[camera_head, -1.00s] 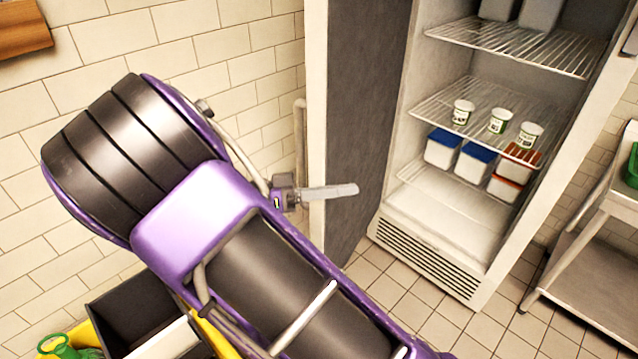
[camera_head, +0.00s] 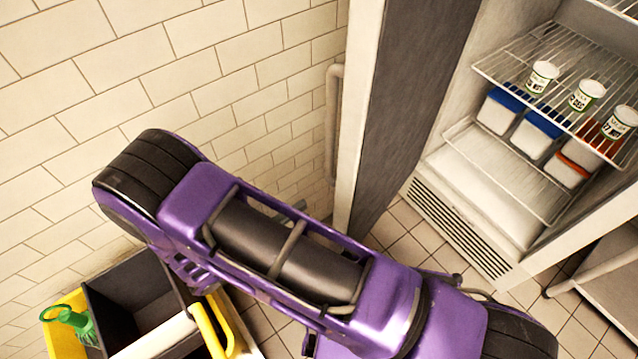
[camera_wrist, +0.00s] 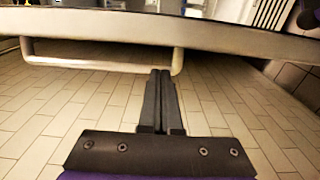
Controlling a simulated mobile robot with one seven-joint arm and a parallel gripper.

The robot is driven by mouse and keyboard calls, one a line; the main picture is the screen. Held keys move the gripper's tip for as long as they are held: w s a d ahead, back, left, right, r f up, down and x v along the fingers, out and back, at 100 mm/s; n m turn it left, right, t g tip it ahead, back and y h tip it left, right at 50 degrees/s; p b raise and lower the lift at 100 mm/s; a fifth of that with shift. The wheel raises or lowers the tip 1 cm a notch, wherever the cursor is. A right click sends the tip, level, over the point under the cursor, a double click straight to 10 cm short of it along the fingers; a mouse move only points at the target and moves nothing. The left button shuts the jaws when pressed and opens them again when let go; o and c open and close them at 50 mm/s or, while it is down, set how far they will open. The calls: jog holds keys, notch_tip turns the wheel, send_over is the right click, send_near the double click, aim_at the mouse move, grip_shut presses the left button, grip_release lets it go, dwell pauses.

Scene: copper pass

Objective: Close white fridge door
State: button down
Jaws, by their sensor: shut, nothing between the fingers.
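The white fridge (camera_head: 465,235) stands open at the right of the head view, with its shelves exposed. Its door (camera_head: 362,110) is swung wide open and seen nearly edge-on, dark inner face towards the fridge. A pale bar handle (camera_head: 333,120) is on the door's outer side, facing the tiled wall. My purple arm crosses below and hides most of my gripper there. In the wrist view my gripper (camera_wrist: 160,75) is shut and empty. Its tips are at the right end of the door handle (camera_wrist: 100,65), by the door edge (camera_wrist: 200,37); I cannot tell if they touch.
White tubs (camera_head: 586,95) and lidded boxes (camera_head: 536,135) stand on the fridge shelves. A yellow and dark cart (camera_head: 105,300) with a green item (camera_head: 72,322) is at lower left. A metal table (camera_head: 600,275) stands right of the fridge. Tiled floor shows between.

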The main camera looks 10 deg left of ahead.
jog(key=x, duration=0.9)
jog(key=shift+d+p, duration=0.25)
jog(key=shift+p, duration=0.2)
jog(key=shift+w, duration=0.1)
